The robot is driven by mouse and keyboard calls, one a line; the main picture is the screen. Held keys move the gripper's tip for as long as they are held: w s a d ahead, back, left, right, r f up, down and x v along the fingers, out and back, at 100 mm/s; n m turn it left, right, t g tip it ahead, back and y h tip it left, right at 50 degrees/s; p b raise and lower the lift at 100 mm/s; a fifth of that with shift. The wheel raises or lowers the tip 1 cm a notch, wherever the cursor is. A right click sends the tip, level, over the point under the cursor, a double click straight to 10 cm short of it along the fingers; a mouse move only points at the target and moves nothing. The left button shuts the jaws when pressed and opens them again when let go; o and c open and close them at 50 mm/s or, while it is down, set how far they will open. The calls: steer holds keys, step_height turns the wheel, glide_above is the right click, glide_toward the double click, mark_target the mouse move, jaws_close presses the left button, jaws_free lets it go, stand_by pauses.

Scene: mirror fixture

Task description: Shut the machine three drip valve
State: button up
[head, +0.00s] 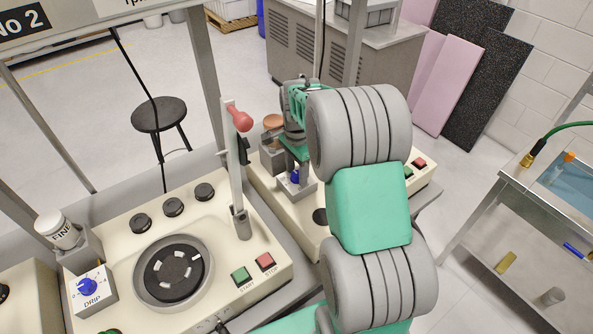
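A drip valve with a blue knob (294,177) sits on a grey block on the cream machine (313,215) behind my arm. No number shows on this machine, so I cannot tell if it is machine three. My gripper (293,167) points down just above the blue knob, seemingly close to it or touching it. My arm and the small fingers hide whether it is open or shut. A second drip valve (88,287), with a blue knob on a white box marked DRIP, is on the nearer machine at the left.
The nearer machine has a round plate (173,273), a green START button (240,276), a red STOP button (265,262) and an upright lever (235,165) with a red knob, left of my gripper. A sink bench (500,185) stands at the right.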

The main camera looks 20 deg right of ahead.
jaws_close()
stand_by(0.3)
steer(key=shift+n, duration=0.3)
steer(key=n+b, duration=0.1)
steer(key=n, duration=0.2)
steer(key=shift+n+b, duration=0.3)
steer(key=shift+n, duration=0.1)
steer(key=n+b, duration=0.1)
steer(key=n, duration=0.3)
steer(key=n+b, duration=0.1)
steer(key=n, duration=0.4)
steer(key=shift+n+b, duration=0.35)
steer(key=shift+n, duration=1.95)
